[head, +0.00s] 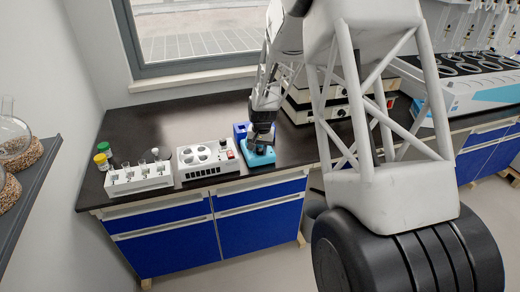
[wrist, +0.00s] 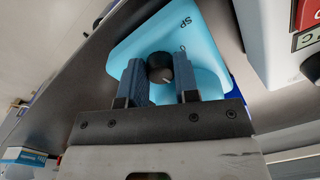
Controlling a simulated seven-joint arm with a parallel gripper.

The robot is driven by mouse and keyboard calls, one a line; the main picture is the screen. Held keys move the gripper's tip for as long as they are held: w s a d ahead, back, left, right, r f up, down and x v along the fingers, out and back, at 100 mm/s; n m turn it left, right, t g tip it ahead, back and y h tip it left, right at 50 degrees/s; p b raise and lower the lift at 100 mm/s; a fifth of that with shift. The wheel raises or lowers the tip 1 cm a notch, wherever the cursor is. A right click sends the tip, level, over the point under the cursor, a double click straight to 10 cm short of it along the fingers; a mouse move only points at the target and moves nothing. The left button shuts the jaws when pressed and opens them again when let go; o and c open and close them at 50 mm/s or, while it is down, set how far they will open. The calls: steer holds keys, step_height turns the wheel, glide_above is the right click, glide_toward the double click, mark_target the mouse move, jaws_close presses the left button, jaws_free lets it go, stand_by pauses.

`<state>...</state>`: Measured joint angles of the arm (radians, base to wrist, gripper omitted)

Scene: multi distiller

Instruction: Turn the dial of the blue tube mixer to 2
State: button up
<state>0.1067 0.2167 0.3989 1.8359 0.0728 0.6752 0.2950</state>
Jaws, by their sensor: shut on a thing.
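The blue tube mixer (head: 257,158) stands on the dark bench near its front edge, right of a white device. In the wrist view its light-blue top (wrist: 150,40) fills the upper middle, with "SP" lettering and a small mark by the dial. The black round dial (wrist: 160,68) sits between the two blue-grey fingers of my gripper (wrist: 160,82). My gripper is shut on the dial, one finger on each side. In the head view my gripper (head: 261,143) is over the mixer and hides its dial. I cannot read the dial's setting.
Left of the mixer are a white device with round holes and a red switch (head: 208,158) and a white rack with tubes (head: 138,178). A dark blue block (head: 240,131) stands behind the mixer. Stacked beige devices (head: 305,105) stand to the right.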

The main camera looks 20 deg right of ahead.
mark_target(261, 150)
steer(key=o, duration=0.9)
steer(key=shift+r, duration=0.15)
steer(key=shift+d+r, duration=0.2)
steer(key=shift+r, duration=3.6)
steer(key=shift+s, duration=0.1)
